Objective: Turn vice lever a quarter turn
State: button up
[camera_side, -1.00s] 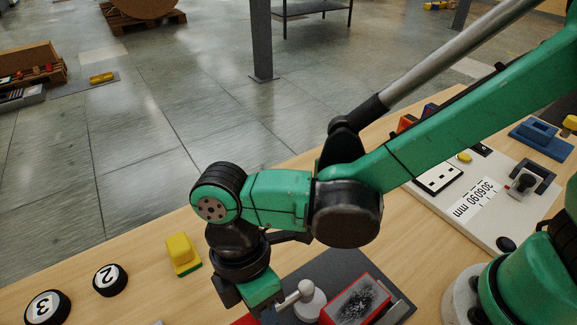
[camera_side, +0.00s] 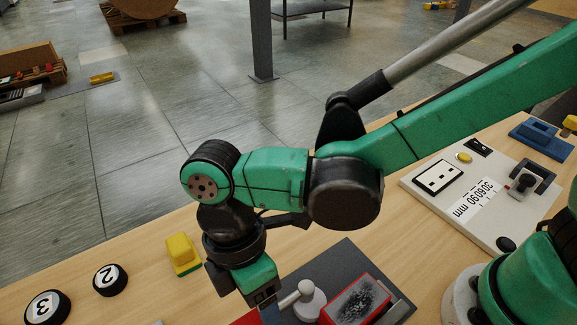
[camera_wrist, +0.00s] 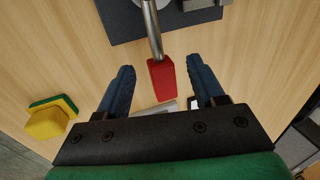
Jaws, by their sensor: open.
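The vice lever is a metal rod (camera_wrist: 152,32) with a red grip (camera_wrist: 161,80) at its end. In the side view its rod (camera_side: 293,297) runs down-left from a pale round hub (camera_side: 310,307), and a bit of the red grip (camera_side: 244,319) shows at the bottom edge. My gripper (camera_wrist: 160,65) is open, with one blue finger on each side of the red grip in the wrist view. Gaps show on both sides, and I cannot tell the height between them. In the side view my gripper (camera_side: 270,312) is partly cut off by the bottom edge.
A dark plate (camera_side: 345,258) carries the hub and a red-framed block (camera_side: 356,300). A yellow-and-green block (camera_side: 182,253) and round numbered knobs (camera_side: 110,280) stand left on the wooden bench. A pale panel (camera_side: 480,205) with a socket and switches lies right.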

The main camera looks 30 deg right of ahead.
jog(key=shift+v, duration=1.75)
jog(key=w+d+r+m+t, duration=0.2)
jog(key=d+m+t, duration=0.3)
jog(key=d+m, duration=0.4)
jog(key=w+d+r+m+t, duration=0.2)
jog(key=w+d+m+t, duration=0.2)
jog(key=d+m, duration=0.5)
jog(key=d+t, duration=0.1)
jog(key=d, duration=0.6)
jog(key=shift+d, duration=0.15)
